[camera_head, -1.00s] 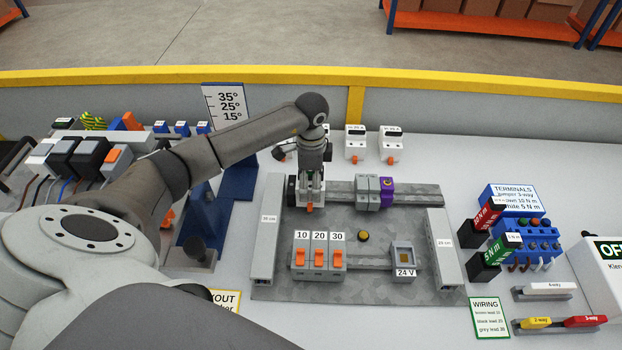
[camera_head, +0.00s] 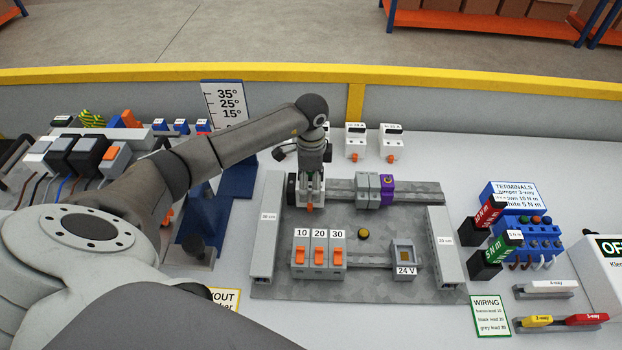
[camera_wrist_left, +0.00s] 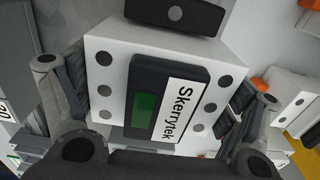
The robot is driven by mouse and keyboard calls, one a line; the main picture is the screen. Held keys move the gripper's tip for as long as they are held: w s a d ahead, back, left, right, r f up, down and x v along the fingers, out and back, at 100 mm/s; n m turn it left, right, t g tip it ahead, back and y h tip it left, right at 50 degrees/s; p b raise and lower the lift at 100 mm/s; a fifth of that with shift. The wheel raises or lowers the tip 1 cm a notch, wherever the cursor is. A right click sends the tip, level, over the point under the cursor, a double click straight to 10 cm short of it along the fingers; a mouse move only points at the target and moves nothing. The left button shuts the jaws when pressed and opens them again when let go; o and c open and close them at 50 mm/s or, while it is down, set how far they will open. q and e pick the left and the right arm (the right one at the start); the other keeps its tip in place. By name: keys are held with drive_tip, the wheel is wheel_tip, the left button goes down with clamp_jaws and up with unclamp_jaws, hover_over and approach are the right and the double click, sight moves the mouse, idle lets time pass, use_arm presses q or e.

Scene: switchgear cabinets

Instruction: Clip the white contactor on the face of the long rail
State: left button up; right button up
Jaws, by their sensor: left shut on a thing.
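The white contactor (camera_wrist_left: 112,62), with a dark front panel labelled Skerrytek, fills the left wrist view between my gripper's fingers. In the head view my left gripper (camera_head: 311,186) points down and is shut on it at the left end of the long rail (camera_head: 418,194). The gripper hides most of the contactor there; an orange tab shows below it. I cannot tell whether the contactor touches the rail or is clipped to it. My right gripper is not in view.
Grey and purple modules (camera_head: 386,189) sit mid-rail. Three breakers (camera_head: 319,257) and a 24 V unit (camera_head: 403,258) sit on the lower rail. Grey ducts (camera_head: 266,240) flank the plate. Two white devices (camera_head: 391,142) stand behind it. The rail's right end is bare.

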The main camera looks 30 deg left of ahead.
use_arm(q)
drive_tip(key=shift+s+f+b, duration=0.1)
drive_tip(key=shift+f+b, duration=0.3)
drive_tip(key=shift+f, duration=0.2)
drive_tip(key=o, duration=1.3)
drive_tip(key=shift+o, duration=0.2)
wheel_tip(320, 180, up, 12)
